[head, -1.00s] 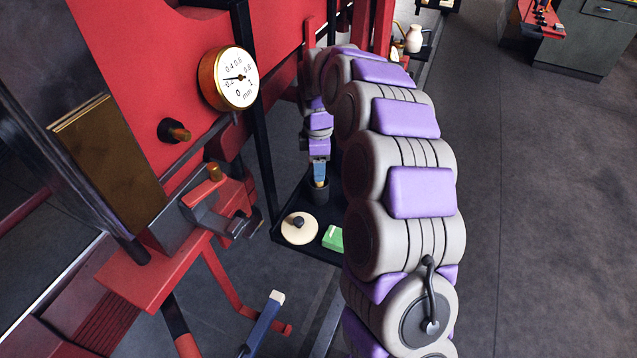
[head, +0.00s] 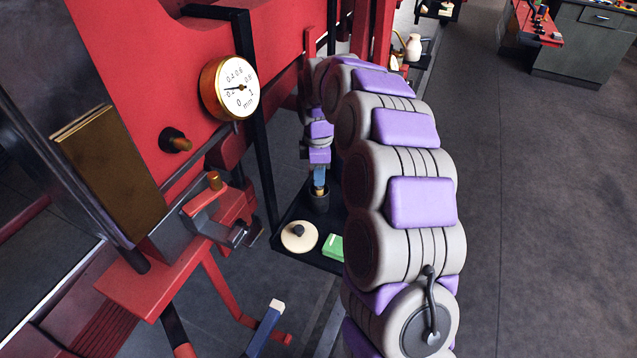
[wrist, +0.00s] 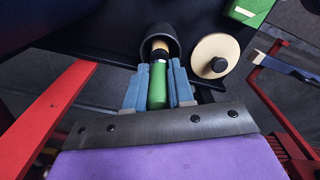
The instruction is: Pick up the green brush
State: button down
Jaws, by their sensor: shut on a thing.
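The green brush (wrist: 157,88) shows in the wrist view as a green handle with a black band and a tan end. My gripper (wrist: 158,72) is shut on the handle, one blue-grey finger on each side. The tan end is at the mouth of a dark round cup (wrist: 148,36); I cannot tell how deep it sits. In the head view my gripper (head: 319,178) is just above the cup (head: 319,201), and the green handle is hidden between the fingers.
The cup stands on a black tray (head: 283,257) with a cream disc with a dark knob (head: 299,239) and a green block (head: 334,246). A red machine frame with a dial gauge (head: 236,88) is close on the left. Open floor (head: 545,220) lies to the right.

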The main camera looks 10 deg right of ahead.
jog(key=shift+r, duration=0.1)
notch_tip(320, 180, up, 10)
jog(key=p, duration=0.3)
dwell(0.7)
